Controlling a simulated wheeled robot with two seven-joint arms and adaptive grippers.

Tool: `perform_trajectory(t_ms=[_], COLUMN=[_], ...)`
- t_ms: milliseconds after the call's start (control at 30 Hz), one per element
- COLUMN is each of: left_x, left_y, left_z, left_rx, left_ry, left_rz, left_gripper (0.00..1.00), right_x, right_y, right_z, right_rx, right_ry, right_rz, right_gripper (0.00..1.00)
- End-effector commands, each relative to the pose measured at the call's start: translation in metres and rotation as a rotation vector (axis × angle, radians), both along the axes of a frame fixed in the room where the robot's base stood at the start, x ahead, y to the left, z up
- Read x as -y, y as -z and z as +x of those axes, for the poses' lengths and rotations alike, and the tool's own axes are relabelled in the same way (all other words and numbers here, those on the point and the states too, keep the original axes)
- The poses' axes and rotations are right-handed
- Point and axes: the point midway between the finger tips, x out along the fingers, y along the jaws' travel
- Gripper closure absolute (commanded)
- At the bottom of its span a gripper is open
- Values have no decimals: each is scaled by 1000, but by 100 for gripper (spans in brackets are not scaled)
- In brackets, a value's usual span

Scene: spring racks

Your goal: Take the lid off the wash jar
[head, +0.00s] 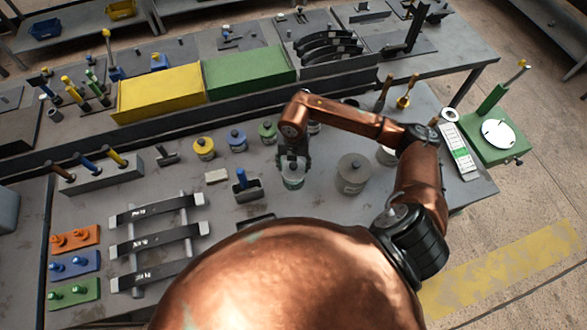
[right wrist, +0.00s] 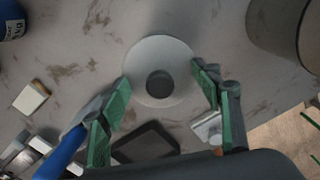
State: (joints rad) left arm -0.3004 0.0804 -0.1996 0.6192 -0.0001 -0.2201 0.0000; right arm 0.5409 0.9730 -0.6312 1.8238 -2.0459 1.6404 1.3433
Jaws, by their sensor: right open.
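A small jar (head: 292,181) stands on the bench directly below my right gripper (head: 293,160). In the right wrist view its round pale lid (right wrist: 143,62) has a dark knob (right wrist: 160,84) in the middle. The green fingertips of my right gripper (right wrist: 163,90) are apart, one on each side of the lid, with nothing held between them. I cannot tell whether they touch it. The gripper hides part of the jar in the head view, and no name is readable on it. My left gripper is not in view.
A larger grey canister (head: 353,173) stands just right of the jar. A holder with a blue-handled tool (head: 247,188) is at its left, with a small pale block (head: 216,176) beyond. Yellow (head: 204,148), blue (head: 236,140) and green (head: 268,132) lidded containers stand behind.

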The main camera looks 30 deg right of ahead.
Motion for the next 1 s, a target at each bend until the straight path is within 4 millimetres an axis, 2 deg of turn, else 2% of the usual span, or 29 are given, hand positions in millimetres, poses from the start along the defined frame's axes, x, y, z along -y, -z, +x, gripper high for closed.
perform_trajectory(t_ms=[67,800,1000], left_x=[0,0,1], left_y=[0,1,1], left_z=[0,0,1], left_rx=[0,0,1], left_ry=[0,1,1], left_rz=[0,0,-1], left_gripper=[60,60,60], right_x=[0,-1,-1], right_y=[0,4,5], right_z=[0,-2,-2], right_rx=[0,-3,-5], right_ry=[0,0,-1], right_rz=[0,2,1], right_gripper=[49,100,100])
